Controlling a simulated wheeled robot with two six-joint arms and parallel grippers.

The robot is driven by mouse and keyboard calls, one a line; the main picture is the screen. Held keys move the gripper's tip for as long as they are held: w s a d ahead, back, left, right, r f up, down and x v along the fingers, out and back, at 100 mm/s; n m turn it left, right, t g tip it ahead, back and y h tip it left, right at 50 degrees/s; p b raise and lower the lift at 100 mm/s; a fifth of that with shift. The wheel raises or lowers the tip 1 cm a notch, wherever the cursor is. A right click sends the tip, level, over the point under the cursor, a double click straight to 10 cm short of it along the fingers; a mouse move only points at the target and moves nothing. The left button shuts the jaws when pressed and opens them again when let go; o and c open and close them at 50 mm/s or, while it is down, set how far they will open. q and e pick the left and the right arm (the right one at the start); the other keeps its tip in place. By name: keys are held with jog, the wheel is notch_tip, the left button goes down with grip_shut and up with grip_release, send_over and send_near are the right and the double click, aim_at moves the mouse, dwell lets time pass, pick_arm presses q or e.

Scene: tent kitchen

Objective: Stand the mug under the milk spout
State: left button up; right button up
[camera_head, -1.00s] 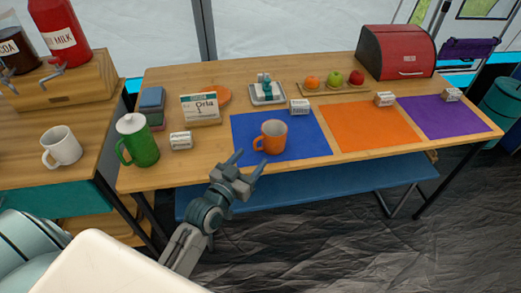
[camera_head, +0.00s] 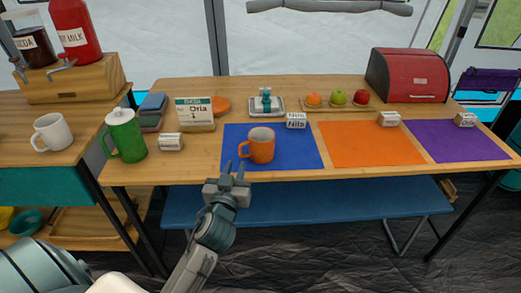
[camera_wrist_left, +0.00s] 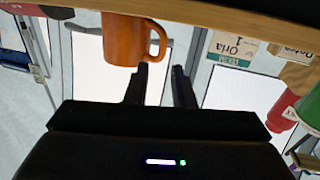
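An orange mug (camera_head: 261,148) stands upright on the blue mat (camera_head: 300,158), its handle to the left. It also shows in the wrist view (camera_wrist_left: 124,40). A white mug (camera_head: 55,132) stands on the left counter, in front of the dispenser stand. The red milk bottle (camera_head: 76,32) sits on that stand, its grey milk spout (camera_head: 62,62) at the front. My left gripper (camera_head: 232,168) is in front of the table edge, just below and left of the orange mug. Its fingers (camera_wrist_left: 160,85) are apart with nothing between them. My right gripper is not in view.
A cocoa container (camera_head: 32,45) stands beside the milk. A green pitcher (camera_head: 124,136) and a small label block (camera_head: 171,142) stand left of the blue mat. An "Orla" card (camera_head: 194,112) stands behind. Orange (camera_head: 370,146) and purple (camera_head: 458,142) mats lie to the right, mostly bare.

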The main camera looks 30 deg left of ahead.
aim_at(240, 151)
pick_arm(q)
jog(key=x, duration=0.7)
jog(key=shift+s+a+f+p, duration=0.1)
jog(key=shift+f+p, duration=0.05)
jog(key=shift+p, duration=0.15)
grip_shut()
